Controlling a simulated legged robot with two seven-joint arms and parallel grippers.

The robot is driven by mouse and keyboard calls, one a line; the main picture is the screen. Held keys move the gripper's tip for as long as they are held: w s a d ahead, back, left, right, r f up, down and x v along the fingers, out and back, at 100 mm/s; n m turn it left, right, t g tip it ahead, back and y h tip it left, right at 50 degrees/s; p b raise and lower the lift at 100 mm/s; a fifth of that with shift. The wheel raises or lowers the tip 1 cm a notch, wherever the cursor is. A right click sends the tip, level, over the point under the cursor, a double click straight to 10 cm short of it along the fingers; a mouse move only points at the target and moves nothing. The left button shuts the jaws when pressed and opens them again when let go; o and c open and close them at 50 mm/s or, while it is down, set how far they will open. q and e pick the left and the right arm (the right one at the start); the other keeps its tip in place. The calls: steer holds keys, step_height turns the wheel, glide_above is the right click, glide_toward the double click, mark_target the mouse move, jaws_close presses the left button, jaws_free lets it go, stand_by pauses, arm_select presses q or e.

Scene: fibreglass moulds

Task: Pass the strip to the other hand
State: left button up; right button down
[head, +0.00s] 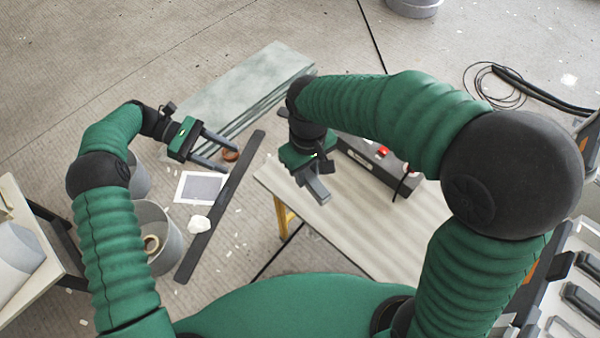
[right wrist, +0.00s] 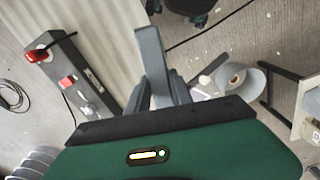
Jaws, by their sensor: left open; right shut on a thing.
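A short grey strip (right wrist: 150,58) stands out from between the fingers of my right gripper (right wrist: 163,95) in the right wrist view. A clear gap lies between the left fingers and the strip.
A grey box with a red switch (head: 375,160) lies on the pale bench (head: 365,235). A long dark bar (head: 218,208), a stack of greenish sheets (head: 245,85) and a bucket (head: 160,225) show below and around my left gripper. The air between the grippers looks clear.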

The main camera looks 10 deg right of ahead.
steer(key=w+a+m, duration=0.4)
steer(key=w+a, duration=0.3)
steer(key=a, duration=0.1)
arm_select(q)
steer(key=shift+s+n+t+h, duration=0.8)
steer(key=shift+s+n+t, duration=1.6)
steer(key=shift+s, duration=0.65)
steer(key=x, duration=1.2)
steer(key=shift+w+t, duration=0.15)
steer(key=shift+t, duration=0.15)
arm_select(e)
steer(key=s+d+f+n, duration=0.1)
steer(key=d+f+n, duration=0.1)
steer(key=f+n, duration=0.3)
steer(key=s+d+f+n, duration=0.1)
steer(key=f+n, duration=0.3)
steer(key=n, duration=0.8)
steer(key=shift+s+d+f, duration=0.35)
steer(key=shift+d+f, duration=0.05)
steer(key=shift+d, duration=0.2)
arm_select(q)
steer(key=shift+d+f, duration=0.1)
steer(key=shift+d, duration=0.05)
jaws_close()
arm_select(e)
steer(key=c, duration=1)
jaws_free()
steer(key=shift+c, duration=0.2)
